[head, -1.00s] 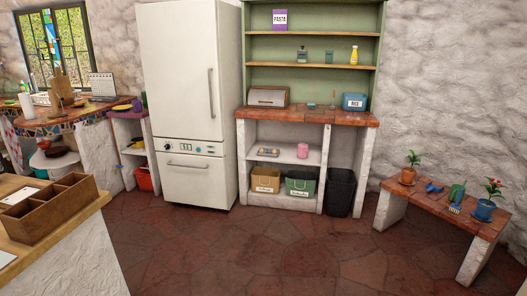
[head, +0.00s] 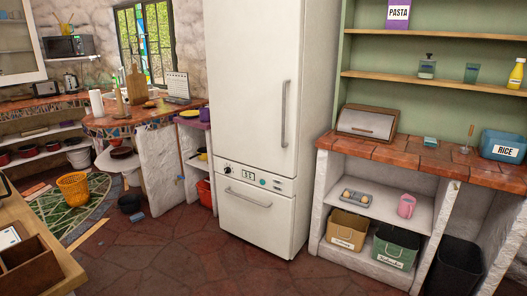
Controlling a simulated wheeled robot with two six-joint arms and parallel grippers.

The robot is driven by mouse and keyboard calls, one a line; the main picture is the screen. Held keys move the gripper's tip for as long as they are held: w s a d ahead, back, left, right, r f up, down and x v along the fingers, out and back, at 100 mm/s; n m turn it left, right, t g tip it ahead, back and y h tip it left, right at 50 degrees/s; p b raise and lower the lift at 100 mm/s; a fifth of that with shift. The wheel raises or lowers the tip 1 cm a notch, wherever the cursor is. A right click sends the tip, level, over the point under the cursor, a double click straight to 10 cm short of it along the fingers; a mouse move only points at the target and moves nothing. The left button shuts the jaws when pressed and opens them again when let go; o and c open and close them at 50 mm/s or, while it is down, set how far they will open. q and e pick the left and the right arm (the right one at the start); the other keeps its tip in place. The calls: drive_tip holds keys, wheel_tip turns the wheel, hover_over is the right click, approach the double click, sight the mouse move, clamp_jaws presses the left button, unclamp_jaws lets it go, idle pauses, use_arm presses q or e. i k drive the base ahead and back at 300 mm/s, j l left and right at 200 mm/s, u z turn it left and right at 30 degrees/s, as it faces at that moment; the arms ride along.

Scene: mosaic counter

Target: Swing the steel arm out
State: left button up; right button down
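I cannot make out a steel arm in the head view. The mosaic counter (head: 126,122) stands at left of centre, below the window, with a rounded tiled edge. A white paper roll (head: 96,103), a wooden board (head: 136,86) and a calendar (head: 177,87) stand on it. Neither of my grippers is in view.
A white fridge (head: 254,110) stands in the middle, with a shelf unit (head: 330,215) to its right. A yellow basket (head: 74,189) and a dark pot (head: 130,203) are on the floor at left. A wooden box (head: 40,277) is at lower left. Open stone floor lies between.

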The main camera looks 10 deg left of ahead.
sight(126, 100)
drive_tip(key=i+j+u, duration=0.1)
drive_tip(key=i+u, duration=0.15)
drive_tip(key=i, duration=0.25)
drive_tip(key=i+u, duration=0.25)
drive_tip(key=i, duration=0.2)
drive_tip(key=i+u, duration=0.2)
drive_tip(key=i, duration=0.3)
drive_tip(key=i+l+u, duration=0.25)
drive_tip(key=i, duration=0.2)
drive_tip(key=i+l+u, duration=0.25)
drive_tip(key=i, duration=0.25)
drive_tip(key=i+j+u, duration=0.35)
drive_tip(key=i, duration=0.3)
drive_tip(key=i+j+u, duration=0.1)
drive_tip(key=i+u, duration=0.3)
drive_tip(key=i, duration=0.3)
drive_tip(key=i+l+u, duration=0.1)
drive_tip(key=i+u, duration=0.25)
drive_tip(key=i, duration=0.3)
drive_tip(key=i+j+z, duration=0.1)
drive_tip(key=i, duration=0.25)
drive_tip(key=i+j+z, duration=0.1)
drive_tip(key=i, duration=0.3)
